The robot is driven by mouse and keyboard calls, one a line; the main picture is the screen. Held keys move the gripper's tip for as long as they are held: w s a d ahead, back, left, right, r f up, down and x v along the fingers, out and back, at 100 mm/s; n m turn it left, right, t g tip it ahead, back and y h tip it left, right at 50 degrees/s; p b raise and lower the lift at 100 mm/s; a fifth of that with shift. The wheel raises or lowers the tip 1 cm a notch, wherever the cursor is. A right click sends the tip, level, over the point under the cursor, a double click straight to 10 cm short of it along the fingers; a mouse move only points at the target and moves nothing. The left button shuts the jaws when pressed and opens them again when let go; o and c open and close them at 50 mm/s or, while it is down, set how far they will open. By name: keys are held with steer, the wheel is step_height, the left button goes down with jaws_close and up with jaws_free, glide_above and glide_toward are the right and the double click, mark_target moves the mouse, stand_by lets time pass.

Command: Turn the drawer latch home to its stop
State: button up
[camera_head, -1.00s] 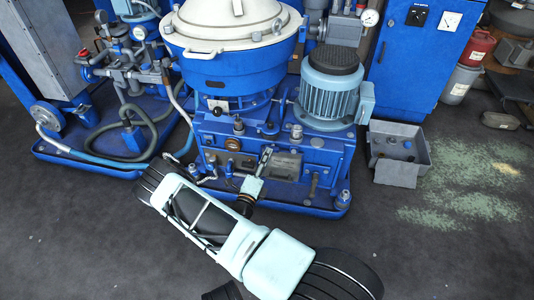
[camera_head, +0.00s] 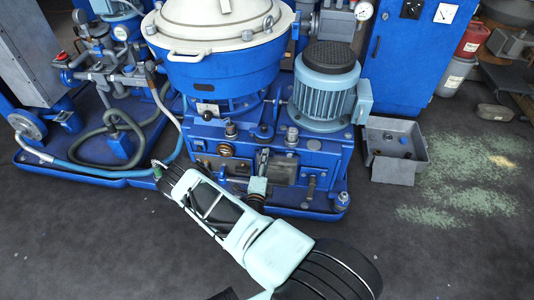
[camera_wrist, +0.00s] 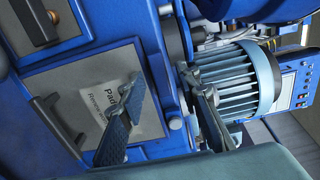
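The drawer front is a grey panel low on the blue skid block, seen in the head view (camera_head: 283,171) and closer in the wrist view (camera_wrist: 80,80). It carries a partly covered white label (camera_wrist: 115,103) and a dark bar handle (camera_wrist: 55,125). My gripper (camera_head: 263,155) is in front of the block by the panel. In the wrist view its two fingers (camera_wrist: 162,82) are spread apart with nothing seen between them. One finger crosses the label; the other is to the right, before the motor. I cannot clearly make out the latch; a small round knob (camera_wrist: 175,122) shows between the fingers.
The finned motor (camera_head: 324,92) stands above right of the panel, and the separator bowl (camera_head: 225,65) above left. A grey tray (camera_head: 395,150) lies on the floor to the right. Hoses (camera_head: 110,125) run at the left. The floor in front is clear.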

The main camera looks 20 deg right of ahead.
steer(key=shift+w+d, duration=0.25)
steer(key=shift+w, duration=0.15)
jaws_close()
